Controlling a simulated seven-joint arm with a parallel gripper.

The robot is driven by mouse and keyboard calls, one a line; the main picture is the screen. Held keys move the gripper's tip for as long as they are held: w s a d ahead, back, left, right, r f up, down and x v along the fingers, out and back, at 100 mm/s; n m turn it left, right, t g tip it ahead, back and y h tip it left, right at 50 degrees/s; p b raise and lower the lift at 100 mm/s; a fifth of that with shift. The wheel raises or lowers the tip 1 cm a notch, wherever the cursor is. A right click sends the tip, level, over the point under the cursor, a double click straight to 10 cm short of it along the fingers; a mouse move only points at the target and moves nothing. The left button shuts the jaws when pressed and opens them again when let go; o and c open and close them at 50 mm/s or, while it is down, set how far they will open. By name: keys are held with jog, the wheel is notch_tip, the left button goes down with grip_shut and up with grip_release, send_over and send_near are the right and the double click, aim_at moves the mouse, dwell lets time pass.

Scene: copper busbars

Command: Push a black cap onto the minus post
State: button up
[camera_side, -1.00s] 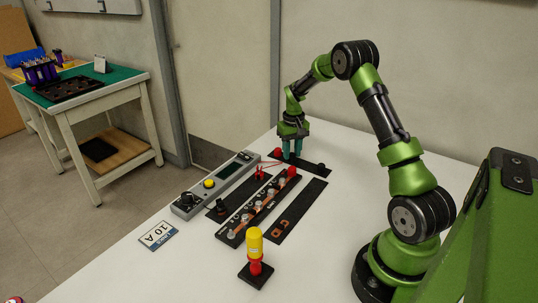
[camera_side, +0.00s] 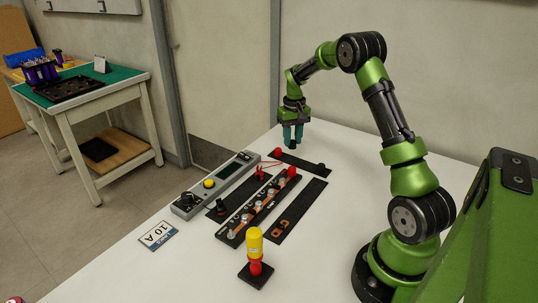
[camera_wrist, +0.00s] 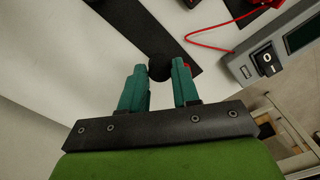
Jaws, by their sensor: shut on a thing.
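My gripper (camera_side: 292,137) is above the far end of the table with its teal fingers pointing down. In the wrist view, my gripper (camera_wrist: 160,85) is shut on a round black cap (camera_wrist: 160,67) between its fingertips. The battery row (camera_side: 262,208) lies mid-table, with several grey posts joined by copper busbars. Its far end carries a red cap (camera_side: 291,172); I take the bare post at the near end (camera_side: 232,234) as the minus post, though its marking is too small to read. A dark strip (camera_side: 300,162) below my gripper holds a red cap (camera_side: 278,152) and another black cap (camera_side: 321,167).
A grey meter (camera_side: 215,186) with a yellow button lies left of the row, with red leads (camera_side: 260,172) beside it. Another dark strip (camera_side: 297,212) lies right. A yellow-and-red lamp (camera_side: 254,250) stands in front. A "10 A" card (camera_side: 158,236) lies near left.

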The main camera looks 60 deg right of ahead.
jog(key=shift+a, duration=0.1)
jog(key=w+a+r+n, duration=0.2)
jog(key=a, duration=0.8)
jog(key=w+a+r+n, duration=0.1)
jog(key=w+a+r, duration=0.15)
jog(key=a, duration=0.65)
jog(key=s+a, duration=0.3)
jog(key=a, duration=0.3)
jog(key=s+a+m, duration=0.1)
jog(key=s+a, duration=0.2)
jog(key=a, duration=0.3)
jog(key=s+a+m, duration=0.1)
jog(key=s+a, duration=0.2)
jog(key=a, duration=0.3)
jog(key=shift+s+a+f, duration=0.2)
jog(key=shift+s, duration=0.1)
jog(key=shift+f+m, duration=0.2)
jog(key=shift+m, duration=0.3)
jog(key=shift+f, duration=1.75)
jog(key=shift+f, duration=0.1)
